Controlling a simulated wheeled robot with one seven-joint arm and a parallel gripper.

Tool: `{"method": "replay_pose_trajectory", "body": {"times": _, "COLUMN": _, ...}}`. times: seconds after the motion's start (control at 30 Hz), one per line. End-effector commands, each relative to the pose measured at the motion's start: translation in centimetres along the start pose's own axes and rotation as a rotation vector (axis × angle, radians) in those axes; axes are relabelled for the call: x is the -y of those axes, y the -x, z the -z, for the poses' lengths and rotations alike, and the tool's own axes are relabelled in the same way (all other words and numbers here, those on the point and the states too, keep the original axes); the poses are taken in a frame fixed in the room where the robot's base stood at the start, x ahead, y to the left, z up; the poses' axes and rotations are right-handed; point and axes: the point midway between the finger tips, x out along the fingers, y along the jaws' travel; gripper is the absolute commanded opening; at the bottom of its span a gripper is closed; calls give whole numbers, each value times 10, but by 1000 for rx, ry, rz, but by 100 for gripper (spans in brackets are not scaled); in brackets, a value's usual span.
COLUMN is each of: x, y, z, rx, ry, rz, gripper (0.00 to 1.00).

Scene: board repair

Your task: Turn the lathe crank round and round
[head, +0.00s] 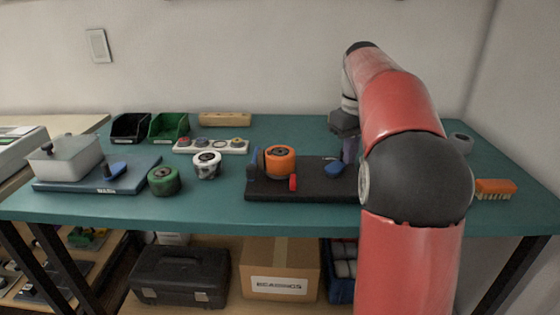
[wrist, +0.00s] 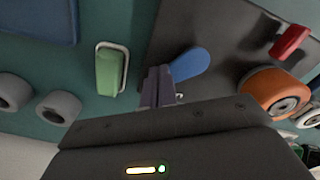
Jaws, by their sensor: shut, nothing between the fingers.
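A dark base plate (head: 312,190) on the bench carries an orange drum (head: 280,160), a blue upright (head: 252,164) at its left end and a small red handle (head: 293,183) in front of the drum. A blue paddle-shaped piece (head: 334,168) lies toward its right. I cannot tell for sure which piece is the crank. My gripper (head: 349,150) points down near the blue piece, shut and empty. In the wrist view my fingertips (wrist: 159,74) are beside the blue piece (wrist: 190,64); touching is unclear. The red handle (wrist: 290,42) and drum (wrist: 272,92) are right of them.
Green (head: 164,181) and white (head: 207,165) rolls stand left of the plate. A button panel (head: 211,147) and bins (head: 168,127) are behind. An orange brush (head: 495,187) lies right. A green piece with a white loop (wrist: 110,70) is near my gripper.

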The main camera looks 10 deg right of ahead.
Motion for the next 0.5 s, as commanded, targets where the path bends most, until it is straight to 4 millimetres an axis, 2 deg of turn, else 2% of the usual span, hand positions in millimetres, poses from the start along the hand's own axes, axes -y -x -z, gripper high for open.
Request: {"method": "replay_pose_trajectory", "body": {"times": 0.5, "x": -1, "y": 46, "z": 2, "rx": -1, "ry": 0, "rz": -1, "gripper": 0}}
